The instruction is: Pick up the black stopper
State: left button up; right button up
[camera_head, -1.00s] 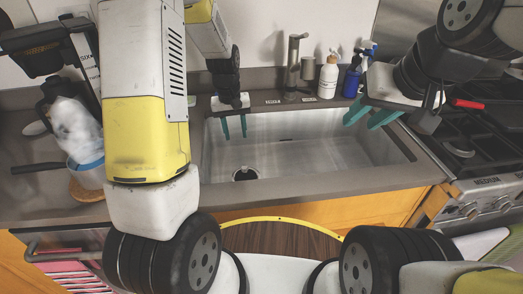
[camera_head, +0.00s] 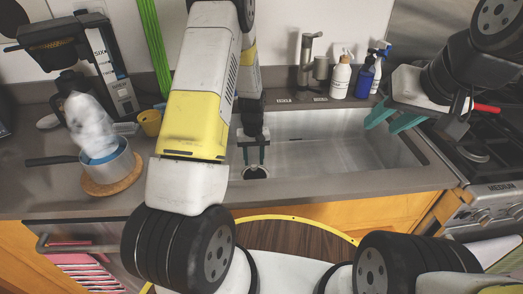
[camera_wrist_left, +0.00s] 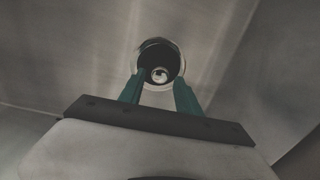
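The black stopper (camera_head: 255,172) sits in the drain at the left of the sink's floor. In the left wrist view the stopper (camera_wrist_left: 158,64) is a dark round shape with a light knob in its middle, inside a pale drain ring. My left gripper (camera_head: 254,160) is open and points down just above it. In the left wrist view its two teal fingertips (camera_wrist_left: 159,78) stand apart at either side of the stopper's near edge; I cannot tell if they touch it. My right gripper (camera_head: 393,122) is open and empty over the sink's right edge.
The steel sink (camera_head: 350,155) is otherwise empty. A faucet (camera_head: 307,60), a white soap bottle (camera_head: 340,77) and blue spray bottles (camera_head: 366,76) stand behind it. A pot (camera_head: 108,168) is on the left counter; the stove (camera_head: 490,160) is at right.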

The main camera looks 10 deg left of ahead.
aim_at(254, 166)
pick_arm(q)
jog(key=shift+f, duration=1.05)
grip_shut()
jog(key=shift+r, duration=3.55)
